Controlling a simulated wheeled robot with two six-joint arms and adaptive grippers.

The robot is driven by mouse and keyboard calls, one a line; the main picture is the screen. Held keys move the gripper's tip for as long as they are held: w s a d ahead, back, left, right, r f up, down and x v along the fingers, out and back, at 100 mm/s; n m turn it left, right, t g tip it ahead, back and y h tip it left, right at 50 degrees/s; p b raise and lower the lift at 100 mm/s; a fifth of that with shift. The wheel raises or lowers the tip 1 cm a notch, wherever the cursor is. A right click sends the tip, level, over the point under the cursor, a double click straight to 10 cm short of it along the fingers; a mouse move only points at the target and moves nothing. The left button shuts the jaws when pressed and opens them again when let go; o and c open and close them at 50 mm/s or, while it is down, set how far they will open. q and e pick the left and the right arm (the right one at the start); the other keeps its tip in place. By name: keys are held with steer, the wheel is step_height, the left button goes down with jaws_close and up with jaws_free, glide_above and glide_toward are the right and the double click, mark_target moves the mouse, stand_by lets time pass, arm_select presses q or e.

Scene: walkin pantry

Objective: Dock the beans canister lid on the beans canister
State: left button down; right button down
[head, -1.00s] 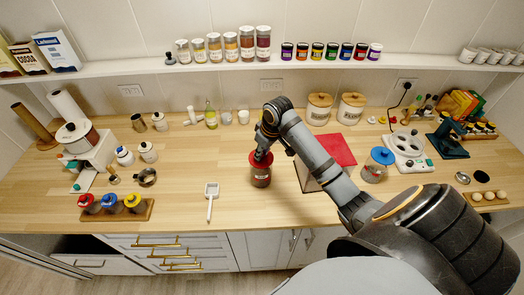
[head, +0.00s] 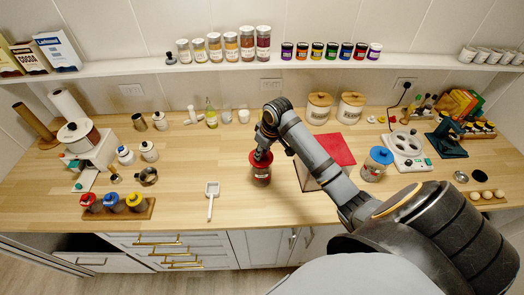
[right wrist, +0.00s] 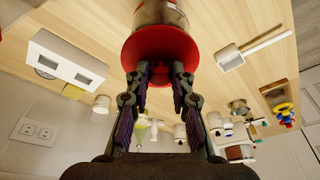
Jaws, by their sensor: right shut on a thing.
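The beans canister (head: 261,177) is a clear jar with dark contents, standing on the wooden counter near the middle. Its red lid (head: 254,162) lies at the canister's top, under my right gripper (head: 262,154). In the right wrist view, the fingers of my right gripper (right wrist: 160,72) are shut on the near part of the red lid (right wrist: 160,45), and the canister body (right wrist: 160,12) shows just beyond it. Lid and canister look lined up, but I cannot tell whether the lid is fully seated. My left gripper is not in view.
A blue-lidded canister (head: 374,167) stands to the right, beyond my right forearm. A red panel (head: 337,148) lies behind the arm. A white square scoop (head: 212,190) lies to the left. Counter between scoop and canister is clear.

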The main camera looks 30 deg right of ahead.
mark_target(268, 162)
steer(key=shift+f, duration=0.6)
steer(key=c, duration=1.4)
jaws_free()
steer(key=shift+c, duration=0.2)
steer(key=p+v, duration=0.2)
steer(key=v, duration=0.1)
steer(key=shift+w, duration=0.1)
steer(key=v, duration=0.8)
